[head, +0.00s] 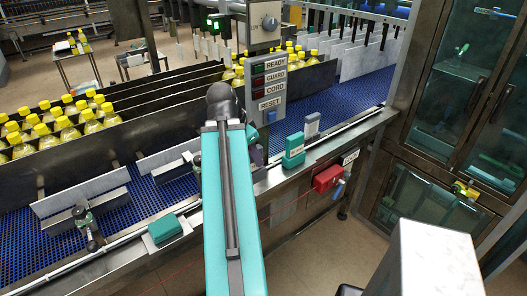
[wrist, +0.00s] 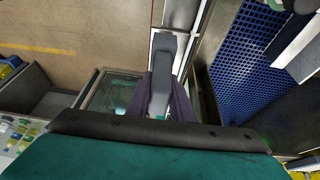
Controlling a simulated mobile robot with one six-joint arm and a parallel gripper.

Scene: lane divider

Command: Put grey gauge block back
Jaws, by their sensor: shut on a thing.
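My gripper (wrist: 163,100) is shut on a long grey block, which I take to be the grey gauge block (wrist: 172,62). The block sticks out beyond the dark fingers in the wrist view. In the head view my gripper (head: 258,155) is largely hidden behind my teal arm, over the near side of the conveyor, and the held block cannot be made out. A teal block (head: 293,150) stands upright on the conveyor's front ledge right of my gripper. A pale grey block (head: 312,124) with a dark mark stands just beyond it.
A control post (head: 268,85) with labelled buttons rises close behind my arm. Yellow-capped bottles (head: 60,122) fill lanes at the left. A teal box (head: 165,228) lies on the front rail. A red box (head: 327,178) hangs below the ledge. The blue belt (head: 345,95) is clear at the right.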

